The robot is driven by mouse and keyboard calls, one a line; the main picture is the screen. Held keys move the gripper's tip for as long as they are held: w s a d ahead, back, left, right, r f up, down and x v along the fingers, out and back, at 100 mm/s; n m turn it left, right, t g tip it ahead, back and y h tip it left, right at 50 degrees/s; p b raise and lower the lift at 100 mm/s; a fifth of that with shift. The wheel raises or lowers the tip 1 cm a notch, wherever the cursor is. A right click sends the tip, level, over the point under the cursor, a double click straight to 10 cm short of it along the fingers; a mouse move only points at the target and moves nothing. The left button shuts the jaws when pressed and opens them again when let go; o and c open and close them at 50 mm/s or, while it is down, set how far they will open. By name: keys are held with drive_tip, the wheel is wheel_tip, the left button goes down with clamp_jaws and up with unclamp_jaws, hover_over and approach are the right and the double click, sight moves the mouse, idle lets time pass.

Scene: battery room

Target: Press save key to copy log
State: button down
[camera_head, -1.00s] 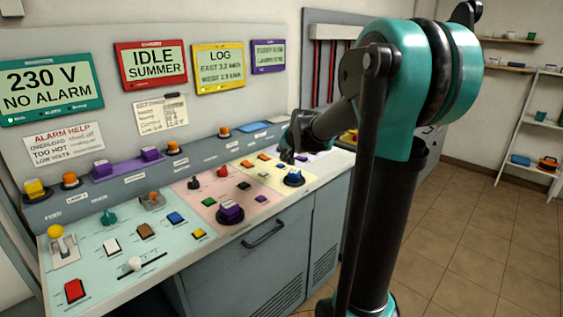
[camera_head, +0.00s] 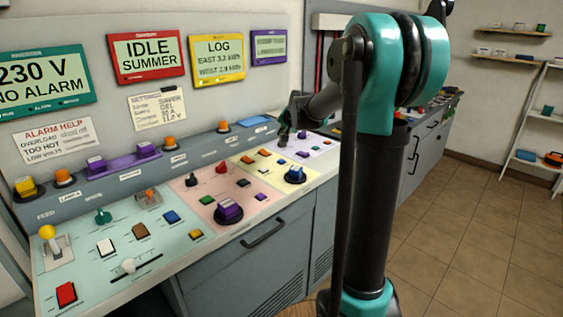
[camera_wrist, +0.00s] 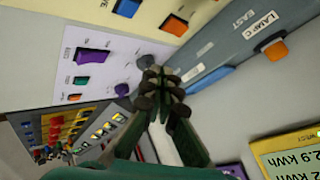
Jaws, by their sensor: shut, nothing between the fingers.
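My gripper (camera_head: 289,138) is shut and empty, above the back of the console near its far lavender panel (camera_head: 318,150). In the wrist view, my gripper (camera_wrist: 160,90) points toward that panel. The yellow-framed LOG screen (camera_head: 218,62) shows east and west kWh lines. A purple-framed screen (camera_head: 269,46) beside it has unreadable text.
The yellow panel (camera_head: 265,181), with its blue knob (camera_head: 295,174), lies next to the lavender one. Pink and mint panels with several keys and levers are nearer. An orange lamp (camera_wrist: 275,50) sits on the raised back ledge. The tiled floor (camera_head: 460,220) at right is clear.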

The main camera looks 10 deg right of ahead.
sight(282, 161)
drive_tip(key=shift+f, duration=4)
drive_tip(key=shift+f, duration=0.2)
drive_tip(key=shift+f, duration=0.2)
drive_tip(key=shift+f, duration=0.45)
drive_tip(key=shift+r, duration=0.85)
drive_tip(key=shift+r, duration=2.5)
